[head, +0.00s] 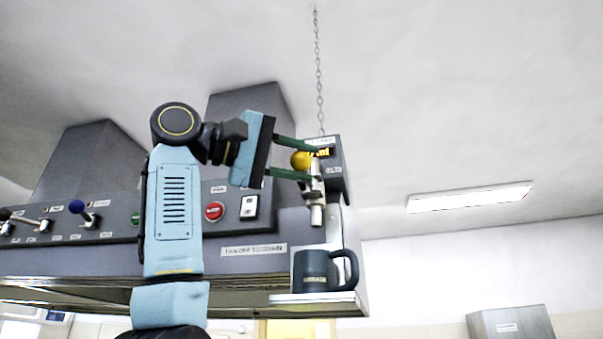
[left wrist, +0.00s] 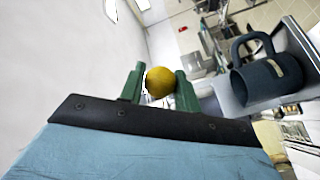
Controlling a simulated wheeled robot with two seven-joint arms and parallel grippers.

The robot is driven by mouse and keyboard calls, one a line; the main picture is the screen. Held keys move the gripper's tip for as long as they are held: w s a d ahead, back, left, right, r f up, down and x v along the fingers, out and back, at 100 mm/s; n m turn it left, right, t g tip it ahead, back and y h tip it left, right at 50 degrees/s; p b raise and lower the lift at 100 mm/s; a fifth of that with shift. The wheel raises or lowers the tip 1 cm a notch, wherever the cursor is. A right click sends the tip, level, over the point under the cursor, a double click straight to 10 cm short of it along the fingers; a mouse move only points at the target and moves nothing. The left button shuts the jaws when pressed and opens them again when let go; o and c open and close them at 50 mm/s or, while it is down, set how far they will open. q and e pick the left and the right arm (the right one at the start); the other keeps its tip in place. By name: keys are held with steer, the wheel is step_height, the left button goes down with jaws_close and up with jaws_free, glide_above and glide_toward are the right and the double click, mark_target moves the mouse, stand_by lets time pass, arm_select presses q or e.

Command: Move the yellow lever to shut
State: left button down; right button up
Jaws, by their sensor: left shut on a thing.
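The yellow lever shows as a round yellow knob (head: 301,160) on a small grey dispenser unit (head: 336,172) at the hood's right end. My left gripper (head: 312,163) reaches it from the left, with one green finger above the knob and one below. In the left wrist view, the knob (left wrist: 160,82) sits between the two green fingertips (left wrist: 160,78), and the gripper is shut on it. The lever's shaft is mostly hidden by the fingers. My right gripper is in neither view.
A dark mug (head: 313,268) stands on a small shelf (head: 310,298) under the spout (head: 317,214). A panel to the left has a red button (head: 214,211), a white switch (head: 249,207) and a blue-knobbed lever (head: 77,207). A chain (head: 318,70) hangs above the dispenser.

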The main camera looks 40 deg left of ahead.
arm_select(q)
steer(key=shift+a+r, duration=0.1)
steer(key=shift+a, duration=0.15)
steer(key=c, duration=1.3)
jaws_free()
steer(key=shift+c, duration=0.2)
steer(key=shift+o, duration=1.4)
steer(key=shift+s+a, duration=0.15)
steer(key=shift+a, duration=0.25)
steer(key=shift+d, duration=0.35)
steer(key=b+v, duration=0.2)
steer(key=v, duration=1.1)
steer(key=shift+s+a, duration=0.15)
steer(key=shift+a, duration=0.15)
